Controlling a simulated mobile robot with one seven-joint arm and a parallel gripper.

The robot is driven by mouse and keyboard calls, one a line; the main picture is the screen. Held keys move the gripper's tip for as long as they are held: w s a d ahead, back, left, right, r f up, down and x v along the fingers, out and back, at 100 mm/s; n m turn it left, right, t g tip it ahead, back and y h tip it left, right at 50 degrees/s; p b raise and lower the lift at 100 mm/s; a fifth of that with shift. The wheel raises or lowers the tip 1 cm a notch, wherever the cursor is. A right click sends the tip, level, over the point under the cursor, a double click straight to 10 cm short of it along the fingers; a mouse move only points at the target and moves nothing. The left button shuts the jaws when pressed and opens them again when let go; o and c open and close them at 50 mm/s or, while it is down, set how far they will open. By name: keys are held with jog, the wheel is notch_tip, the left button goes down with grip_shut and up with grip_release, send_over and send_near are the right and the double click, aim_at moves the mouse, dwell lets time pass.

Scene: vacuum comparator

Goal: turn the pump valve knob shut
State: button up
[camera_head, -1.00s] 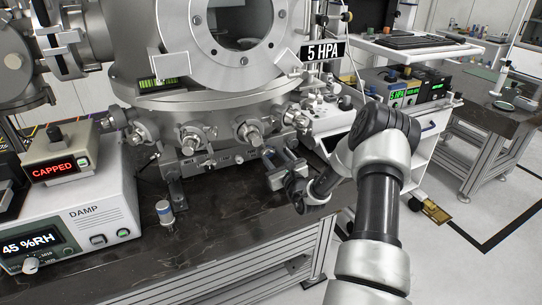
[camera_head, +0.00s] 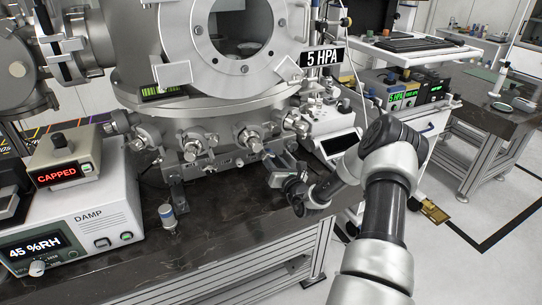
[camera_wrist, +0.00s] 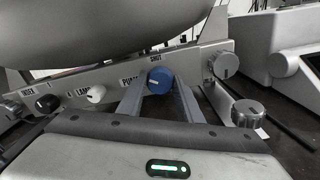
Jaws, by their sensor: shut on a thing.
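The pump valve knob (camera_wrist: 159,81) is blue and round, on a light panel strip below the chamber. The strip reads "PUMP" to its left and "SHUT" above it. A small pale mark shows on the knob's left part; its exact angle is hard to tell. My gripper (camera_wrist: 160,88) has one finger on each side of the knob and is shut on it. In the head view my gripper (camera_head: 272,162) reaches the panel under the chamber at the bench's right side, and hides the knob there.
A white knob (camera_wrist: 96,93) and a dark knob are to the left on the strip. A grey knob (camera_wrist: 227,65) and a larger grey knob (camera_wrist: 248,113) are to the right. The steel chamber (camera_head: 230,60) overhangs the strip. The display (camera_head: 322,57) reads 5 HPA.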

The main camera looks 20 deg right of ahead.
jog(key=m+p, duration=0.3)
jog(key=m, duration=0.3)
jog(key=shift+m, duration=0.3)
jog(key=m+p, duration=0.1)
jog(key=m, duration=0.3)
jog(key=shift+m+p, duration=0.3)
jog(key=shift+m, duration=0.1)
jog(key=o, duration=1)
jog(key=shift+o, duration=0.2)
jog(key=s+p, duration=0.1)
jog(key=s, duration=1.6)
jog(key=shift+s+d, duration=0.25)
jog(key=shift+d, duration=0.05)
